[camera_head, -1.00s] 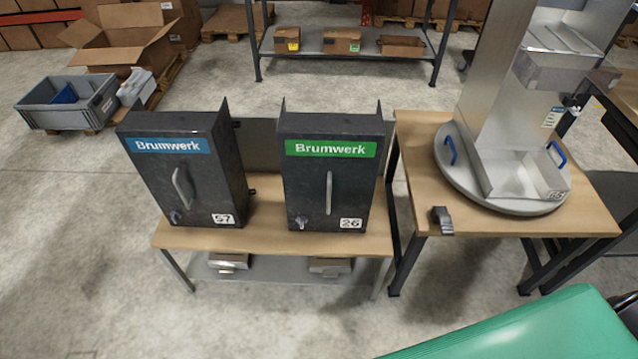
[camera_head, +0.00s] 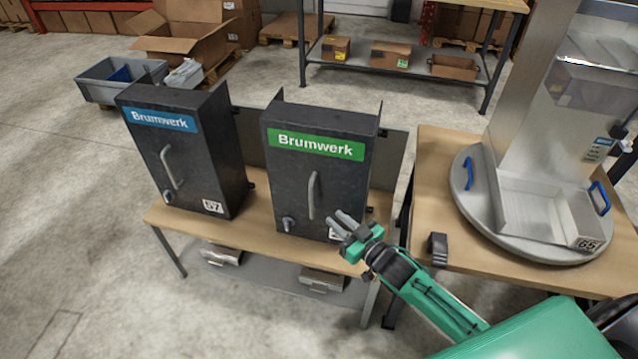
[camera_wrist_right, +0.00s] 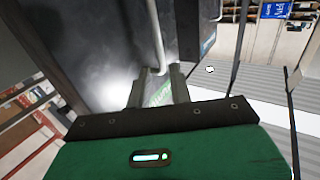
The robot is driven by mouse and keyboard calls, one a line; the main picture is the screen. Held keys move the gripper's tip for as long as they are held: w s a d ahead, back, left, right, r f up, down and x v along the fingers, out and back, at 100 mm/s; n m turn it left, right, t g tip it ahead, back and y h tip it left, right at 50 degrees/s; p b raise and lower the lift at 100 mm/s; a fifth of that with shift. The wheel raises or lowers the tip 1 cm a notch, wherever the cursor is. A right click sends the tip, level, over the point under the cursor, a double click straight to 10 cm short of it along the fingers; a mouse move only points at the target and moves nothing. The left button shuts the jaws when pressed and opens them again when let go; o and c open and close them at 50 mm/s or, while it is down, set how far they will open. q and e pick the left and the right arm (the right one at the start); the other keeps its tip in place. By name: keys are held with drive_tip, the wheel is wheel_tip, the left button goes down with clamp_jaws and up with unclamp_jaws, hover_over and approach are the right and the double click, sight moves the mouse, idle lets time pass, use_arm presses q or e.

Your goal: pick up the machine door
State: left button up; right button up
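Two dark machine doors with bar handles and small knobs stand upright side by side on a wooden-topped table. The left door (camera_head: 180,150) has a blue Brumwerk label and number 57. The right door (camera_head: 318,170) has a green Brumwerk label; its number plate is mostly hidden behind my gripper. My right gripper (camera_head: 340,225) is in front of the right door's lower right, right of its handle (camera_head: 312,196). In the right wrist view, the gripper's fingers (camera_wrist_right: 160,80) are apart, with a bar handle (camera_wrist_right: 156,40) near their tips; contact is unclear. My left gripper is out of view.
The wooden table (camera_head: 262,235) has a lower shelf with metal parts. To the right, another table (camera_head: 432,185) bears a metal dispenser (camera_head: 540,130) on a round base and a small black block (camera_head: 438,248). Grey bin and boxes stand behind on open floor.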

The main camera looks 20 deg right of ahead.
hover_over(311, 217)
drive_tip(key=shift+w+d+f, duration=0.2)
drive_tip(key=shift+w, duration=0.15)
idle(0.3)
clamp_jaws()
idle(1.3)
drive_tip(key=shift+r, duration=0.15)
